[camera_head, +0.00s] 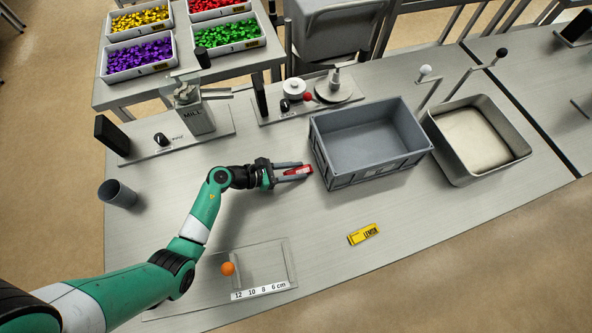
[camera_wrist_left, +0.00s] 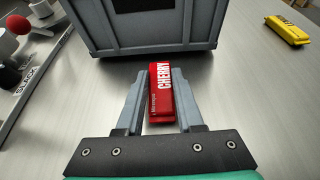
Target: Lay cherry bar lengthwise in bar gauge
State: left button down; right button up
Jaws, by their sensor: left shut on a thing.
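The red cherry bar (camera_head: 298,171) is between the fingers of my left gripper (camera_head: 292,172), which is shut on it in front of the grey crate. In the left wrist view the cherry bar (camera_wrist_left: 161,91) shows its white CHERRY label and points away from the gripper (camera_wrist_left: 160,100). The bar gauge (camera_head: 262,291) lies at the front of the table, with a strip marked 12, 10, 8, 6 cm and an orange ball (camera_head: 228,268) on it. My right gripper is not in view.
An empty grey crate (camera_head: 345,177) stands just beyond the gripper. A yellow lemon bar (camera_head: 364,235) lies to the right of the gauge. A dark cup (camera_head: 117,193) stands at the left, and a mill (camera_head: 196,115) behind. The table between gripper and gauge is clear.

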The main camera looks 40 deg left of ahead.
pick_arm(q)
jog(key=shift+f, duration=0.15)
jog(key=c, duration=0.5)
grip_release()
jog(key=shift+c, duration=0.2)
jog(key=shift+r, duration=0.25)
jog(key=shift+s+a+r, duration=0.15)
jog(key=shift+s+a, duration=0.05)
jog(key=shift+s, duration=0.05)
jog(key=p+v, duration=0.2)
jog(key=v, duration=0.9)
jog(key=shift+s+p, duration=0.25)
jog(key=shift+p, duration=0.05)
